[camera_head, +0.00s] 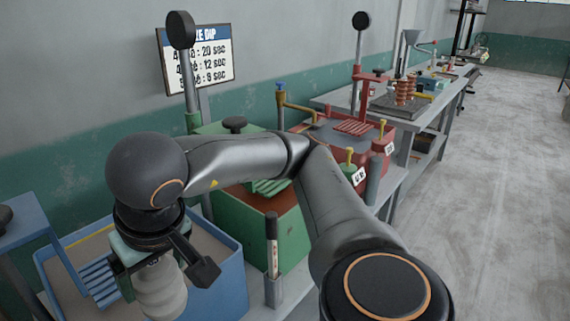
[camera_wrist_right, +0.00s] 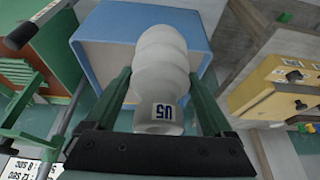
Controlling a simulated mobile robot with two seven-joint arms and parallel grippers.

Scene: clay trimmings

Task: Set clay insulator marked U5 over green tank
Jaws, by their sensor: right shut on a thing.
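The clay insulator (camera_wrist_right: 160,62), pale and ribbed, has a label reading U5 in the right wrist view. My right gripper (camera_wrist_right: 160,80) is shut on it, one green finger on each side. In the head view the insulator (camera_head: 162,292) hangs below my right gripper (camera_head: 150,262), over the blue tank (camera_head: 228,290) at lower left. The green tank (camera_head: 238,222) stands just right of the blue one, apart from the insulator. My right arm hides part of its top. My left gripper is not in view.
A red tank (camera_head: 345,148) stands beyond the green tank. A black-and-white marker post (camera_head: 272,245) rises in front of the green tank. A yellow box (camera_wrist_right: 278,88) shows in the wrist view. Clear floor lies right.

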